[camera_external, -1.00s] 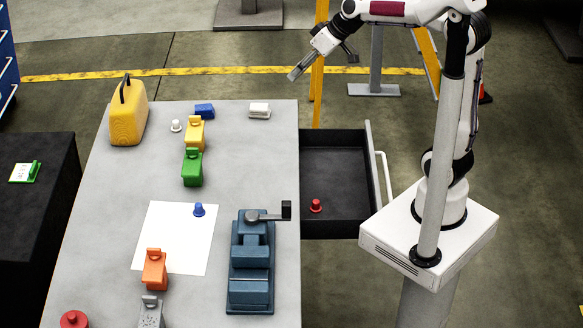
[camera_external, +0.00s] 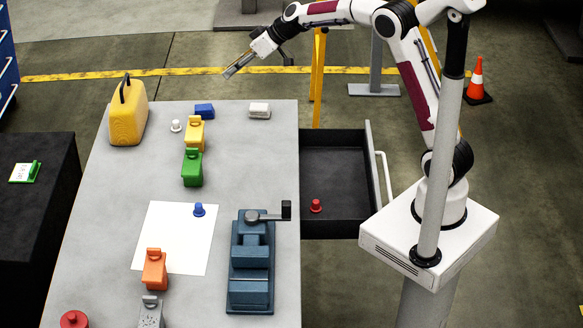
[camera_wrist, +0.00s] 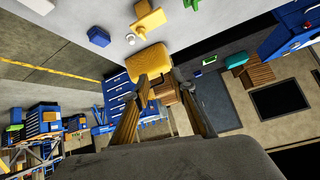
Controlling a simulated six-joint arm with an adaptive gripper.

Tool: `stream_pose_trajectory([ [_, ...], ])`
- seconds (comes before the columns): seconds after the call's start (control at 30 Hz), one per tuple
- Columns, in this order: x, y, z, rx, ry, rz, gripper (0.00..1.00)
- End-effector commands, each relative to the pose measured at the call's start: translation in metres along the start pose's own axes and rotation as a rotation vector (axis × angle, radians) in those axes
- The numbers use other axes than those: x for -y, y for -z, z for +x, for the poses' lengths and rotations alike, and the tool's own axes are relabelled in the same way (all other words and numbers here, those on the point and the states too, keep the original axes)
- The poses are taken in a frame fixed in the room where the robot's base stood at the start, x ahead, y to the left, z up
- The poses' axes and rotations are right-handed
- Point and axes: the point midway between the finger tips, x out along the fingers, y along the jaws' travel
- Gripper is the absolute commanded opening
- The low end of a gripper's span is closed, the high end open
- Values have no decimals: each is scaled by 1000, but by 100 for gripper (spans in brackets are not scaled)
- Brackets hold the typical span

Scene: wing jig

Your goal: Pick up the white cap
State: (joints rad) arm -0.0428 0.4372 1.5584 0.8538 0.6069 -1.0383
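The white cap (camera_external: 176,126) stands on the far part of the grey table, between the yellow jerrycan (camera_external: 128,112) and a blue block (camera_external: 204,111). It also shows small in the wrist view (camera_wrist: 130,39), left of the jerrycan. My gripper (camera_external: 232,72) is in the air near the far edge of the table, to the right of the cap and clear of it. In the wrist view its two fingers (camera_wrist: 160,82) are apart, with nothing held between them.
A yellow clamp (camera_external: 195,133) stands close to the cap's right, with a green clamp (camera_external: 192,168) nearer. A white block (camera_external: 259,110) lies farther right. A blue cap (camera_external: 199,210) rests on white paper (camera_external: 175,245). A red cap (camera_external: 316,205) sits in the open drawer (camera_external: 335,165).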

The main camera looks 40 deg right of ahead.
Motion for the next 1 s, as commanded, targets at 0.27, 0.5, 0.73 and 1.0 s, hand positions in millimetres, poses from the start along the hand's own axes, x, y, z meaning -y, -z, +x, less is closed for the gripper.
stream_pose_trajectory([
  [0.27, -24, 8, 62, -42, 7, -30, 25],
  [0.5, -45, 8, 114, -76, 3, -55, 25],
  [0.73, -64, 0, 164, -105, -7, -78, 25],
  [1.0, -85, -17, 220, -132, -26, -103, 25],
])
